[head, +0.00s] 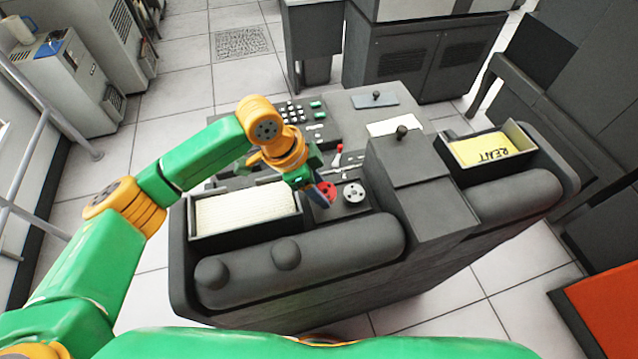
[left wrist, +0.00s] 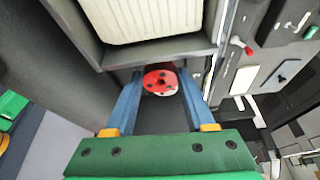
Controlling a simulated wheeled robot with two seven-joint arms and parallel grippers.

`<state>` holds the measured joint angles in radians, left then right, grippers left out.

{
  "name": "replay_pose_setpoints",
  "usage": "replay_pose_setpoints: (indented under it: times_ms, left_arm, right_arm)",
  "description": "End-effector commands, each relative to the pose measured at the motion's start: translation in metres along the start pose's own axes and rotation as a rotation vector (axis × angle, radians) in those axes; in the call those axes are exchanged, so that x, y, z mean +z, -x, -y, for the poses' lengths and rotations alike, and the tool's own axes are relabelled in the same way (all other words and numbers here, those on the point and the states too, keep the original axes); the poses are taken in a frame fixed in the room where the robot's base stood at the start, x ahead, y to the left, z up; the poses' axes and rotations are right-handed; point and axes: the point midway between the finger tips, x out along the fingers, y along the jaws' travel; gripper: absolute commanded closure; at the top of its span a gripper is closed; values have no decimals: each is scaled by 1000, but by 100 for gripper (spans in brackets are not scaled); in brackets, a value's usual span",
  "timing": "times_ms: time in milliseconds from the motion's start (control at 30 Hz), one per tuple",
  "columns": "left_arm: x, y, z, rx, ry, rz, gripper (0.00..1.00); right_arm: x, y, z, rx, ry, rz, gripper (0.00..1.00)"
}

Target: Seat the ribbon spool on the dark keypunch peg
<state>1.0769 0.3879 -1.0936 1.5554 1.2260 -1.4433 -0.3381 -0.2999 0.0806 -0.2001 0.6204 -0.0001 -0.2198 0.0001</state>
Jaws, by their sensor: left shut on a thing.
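The red ribbon spool (head: 328,190) is at the tip of my left gripper (head: 319,191), over the dark grey keypunch (head: 435,215). In the left wrist view the spool (left wrist: 160,83) has a red face with dark holes and a pale edge. It lies between the two blue fingers of my left gripper (left wrist: 160,90), which is shut on it. I cannot make out the dark peg; the spool and fingers cover that area. I cannot tell whether the spool touches the machine. My right gripper is not in view.
A pale grey spool (head: 353,192) sits just right of the red one. A card tray (head: 243,232) is close on the left, and a raised block (head: 420,200) stands to the right. A yellow-card tray (head: 460,155) is far right.

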Motion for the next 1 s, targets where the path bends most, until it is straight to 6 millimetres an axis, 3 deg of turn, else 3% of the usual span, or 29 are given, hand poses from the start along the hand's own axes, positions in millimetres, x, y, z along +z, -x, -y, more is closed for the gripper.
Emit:
replay_pose_setpoints:
  times_ms: [1000]
  left_arm:
    - [1,-2,-1,0,-1,-1,99]
  right_arm:
    - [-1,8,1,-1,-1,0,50]
